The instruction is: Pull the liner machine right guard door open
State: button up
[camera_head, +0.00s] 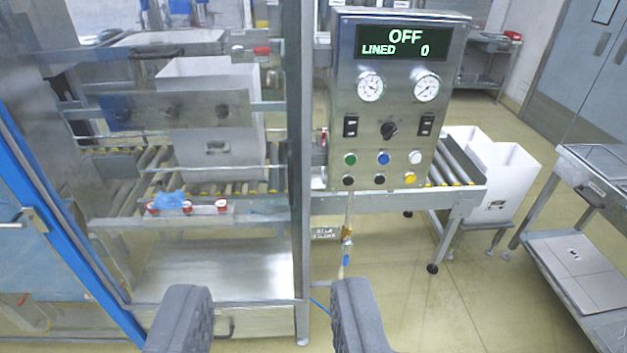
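The liner machine (300,120) is a steel frame with a conveyor inside, filling the left half of the view. A blue-framed clear door (75,260) is at the far left, cut off by the picture edge. A metal bar handle or latch (30,222) sits on its frame. I cannot tell from this view whether this is the right guard door or whether it is fully shut. My gripper (267,295) is open and empty at the bottom, its two dark ridged fingers wide apart. The fingers appear in front of the machine's lower right corner, apart from the door handle.
A control panel (392,120) reads OFF and LINED 0. A white box (215,120) stands on the rollers inside the machine. More white boxes (505,180) stand at the conveyor's right end. A steel cart (590,270) is at right. Floor between is clear.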

aim_at(307, 67)
jog(key=z, duration=0.05)
jog(key=i, duration=1)
jog(key=u, duration=0.05)
